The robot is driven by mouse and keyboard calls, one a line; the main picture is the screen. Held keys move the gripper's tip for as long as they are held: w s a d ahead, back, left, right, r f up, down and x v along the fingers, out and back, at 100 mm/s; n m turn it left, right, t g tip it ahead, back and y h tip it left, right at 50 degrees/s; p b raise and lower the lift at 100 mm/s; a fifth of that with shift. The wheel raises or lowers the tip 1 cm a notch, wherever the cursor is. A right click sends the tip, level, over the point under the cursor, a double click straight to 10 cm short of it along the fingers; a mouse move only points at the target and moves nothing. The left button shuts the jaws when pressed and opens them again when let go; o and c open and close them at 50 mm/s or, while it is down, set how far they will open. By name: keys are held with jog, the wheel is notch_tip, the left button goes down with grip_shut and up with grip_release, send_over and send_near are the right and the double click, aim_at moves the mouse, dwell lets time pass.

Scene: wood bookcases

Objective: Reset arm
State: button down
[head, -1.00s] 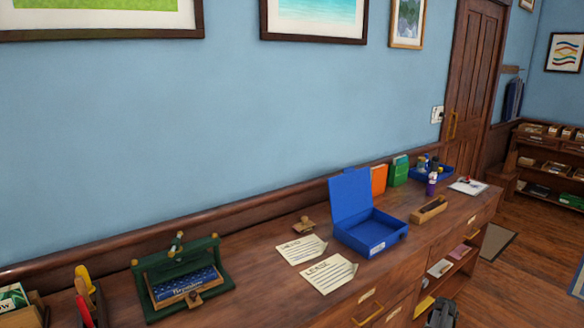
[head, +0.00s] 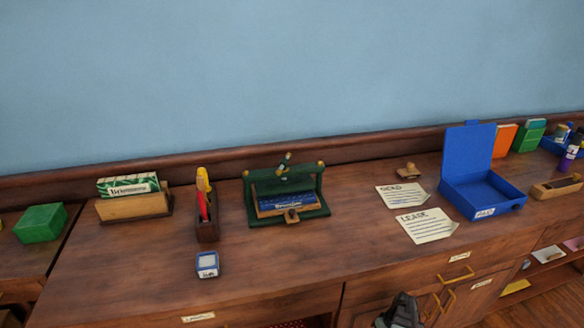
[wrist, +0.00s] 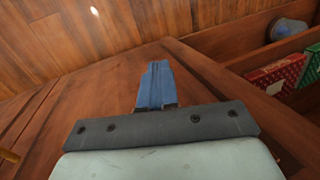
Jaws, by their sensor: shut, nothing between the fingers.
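My gripper (wrist: 154,75) shows in the wrist view with its blue-grey fingers together and nothing between them. It is in front of brown wooden cabinet panels and apart from any loose object. In the head view only a dark grey part of my arm shows at the bottom edge, below the counter top; the fingers are not seen there.
The wooden counter (head: 270,270) holds a green stand (head: 322,208), an open blue box (head: 497,205), papers (head: 428,225), a small blue-white block (head: 207,264), a card holder (head: 135,208) and a green box (head: 40,223). Drawer handles (head: 458,274) stick out below. The front middle of the counter is clear.

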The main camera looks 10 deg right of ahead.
jog(key=s+a+f+g+h, duration=0.1)
jog(key=s+a+g, duration=0.2)
jog(key=s+a, duration=0.6)
jog(key=s+a+f+g+h, duration=0.1)
jog(key=s+a+g+h, duration=0.1)
jog(key=s+a, duration=0.7)
jog(key=a+g, duration=0.1)
jog(key=a, duration=0.7)
jog(key=shift+s+n, duration=0.3)
jog(key=shift+s, duration=0.05)
